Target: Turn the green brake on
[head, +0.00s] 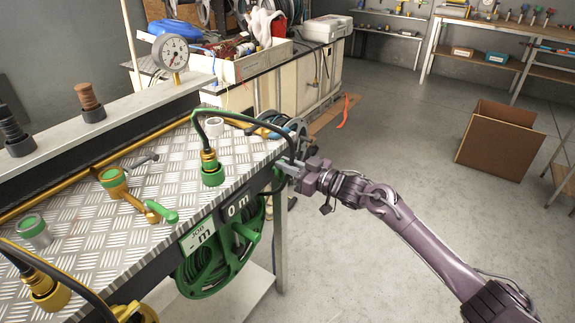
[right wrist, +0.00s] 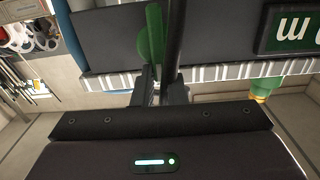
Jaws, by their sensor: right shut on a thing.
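The green brake shows in the right wrist view as a green lever (right wrist: 153,25) on a round green base, on the dark front panel. My right gripper (head: 290,166) is at the bench's front edge, by its far right corner. Its fingers (right wrist: 160,90) are shut at the lever's end, with a dark hose passing close beside. In the head view the gripper and hose mostly hide the lever. The green hose reel (head: 205,270) hangs under the bench, left of the gripper. My left gripper is not in view.
A dark hose (head: 262,122) arches from a green-and-brass fitting (head: 211,168) on the metal bench top (head: 100,240) down past the gripper. A brass valve with a green handle (head: 162,212) stands on the bench. A cardboard box (head: 500,140) sits on the otherwise open floor at right.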

